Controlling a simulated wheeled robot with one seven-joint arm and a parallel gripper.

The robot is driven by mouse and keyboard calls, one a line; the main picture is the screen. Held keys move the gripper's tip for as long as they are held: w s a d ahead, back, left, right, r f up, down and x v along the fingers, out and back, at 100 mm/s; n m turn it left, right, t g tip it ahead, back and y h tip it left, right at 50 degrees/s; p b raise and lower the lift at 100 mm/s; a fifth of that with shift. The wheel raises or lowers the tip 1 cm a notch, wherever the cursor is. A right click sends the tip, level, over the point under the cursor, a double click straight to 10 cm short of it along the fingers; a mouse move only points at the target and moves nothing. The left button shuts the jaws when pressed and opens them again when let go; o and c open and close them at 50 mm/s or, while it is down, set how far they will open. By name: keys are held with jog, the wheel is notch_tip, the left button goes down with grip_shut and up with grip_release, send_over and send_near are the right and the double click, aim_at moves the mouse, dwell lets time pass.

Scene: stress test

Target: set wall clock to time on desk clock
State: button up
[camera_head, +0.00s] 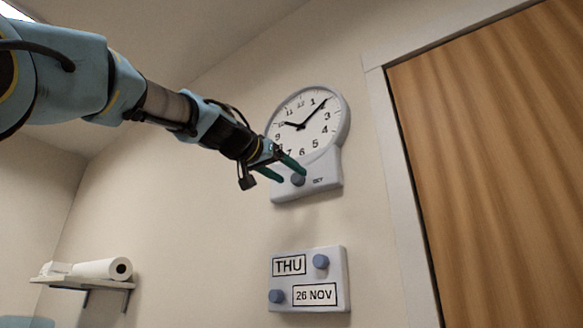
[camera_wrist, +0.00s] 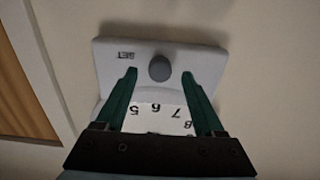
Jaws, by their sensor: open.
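The round white wall clock (camera_head: 322,113) hangs on the wall, its hands near 10 and between 1 and 2. Below its face is a grey box (camera_head: 325,178) marked SET, with a round blue-grey knob (camera_head: 298,180). My gripper (camera_head: 291,174) is open in front of this box. In the wrist view the knob (camera_wrist: 159,68) lies just beyond and between the two green fingertips (camera_wrist: 159,74), with space on both sides. I cannot tell how far the fingertips are from the box. No desk clock shows in either view.
A wall calendar box (camera_head: 310,266) below reads THU 26 NOV and has two blue knobs. A wooden door (camera_head: 490,150) with a pale frame stands at the right. A shelf (camera_head: 85,283) with a white roll (camera_head: 102,268) is at the lower left. Bare wall surrounds the clock.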

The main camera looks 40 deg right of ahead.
aim_at(297, 179)
jog(key=shift+p+x, duration=0.3)
jog(key=shift+x, duration=0.8)
grip_shut()
